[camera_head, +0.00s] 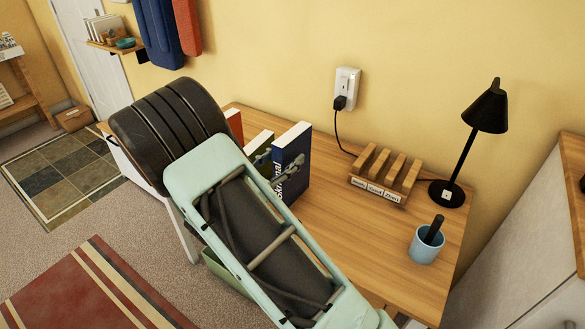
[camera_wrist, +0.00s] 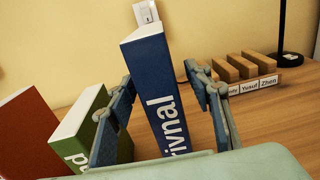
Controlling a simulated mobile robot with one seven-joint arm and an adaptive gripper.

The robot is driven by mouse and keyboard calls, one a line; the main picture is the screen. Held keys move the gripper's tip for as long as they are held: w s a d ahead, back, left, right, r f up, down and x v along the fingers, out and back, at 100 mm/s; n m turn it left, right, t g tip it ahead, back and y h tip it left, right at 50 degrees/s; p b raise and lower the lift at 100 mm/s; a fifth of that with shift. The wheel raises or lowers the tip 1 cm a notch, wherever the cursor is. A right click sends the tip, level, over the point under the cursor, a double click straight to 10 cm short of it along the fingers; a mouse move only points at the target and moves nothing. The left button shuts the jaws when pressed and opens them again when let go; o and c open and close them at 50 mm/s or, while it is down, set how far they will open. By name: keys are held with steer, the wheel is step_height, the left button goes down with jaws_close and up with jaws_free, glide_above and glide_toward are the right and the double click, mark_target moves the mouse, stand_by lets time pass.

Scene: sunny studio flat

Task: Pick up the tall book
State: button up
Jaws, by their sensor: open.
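The tall book is blue with white lettering and stands upright on the wooden desk (camera_head: 330,222), its spine facing me. It shows in the head view (camera_head: 294,150) and in the middle of the wrist view (camera_wrist: 155,85). My gripper (camera_head: 277,168) is open. In the wrist view my gripper (camera_wrist: 158,76) has one finger left of the blue book, by the green book, and the other finger to its right. A gap shows between the book and the right finger; the left finger is very close, and I cannot tell if it touches. The book's foot is hidden.
A shorter green book (camera_wrist: 78,130) and a red book (camera_wrist: 28,125) stand left of the blue one. A wooden rack with name labels (camera_head: 385,178), a black lamp (camera_head: 485,110) and a blue cup (camera_head: 423,246) are to the right. The wall is behind.

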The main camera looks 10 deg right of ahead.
steer(key=x, duration=0.3)
steer(key=shift+w+d, duration=0.2)
jaws_close()
steer(key=shift+r, duration=0.15)
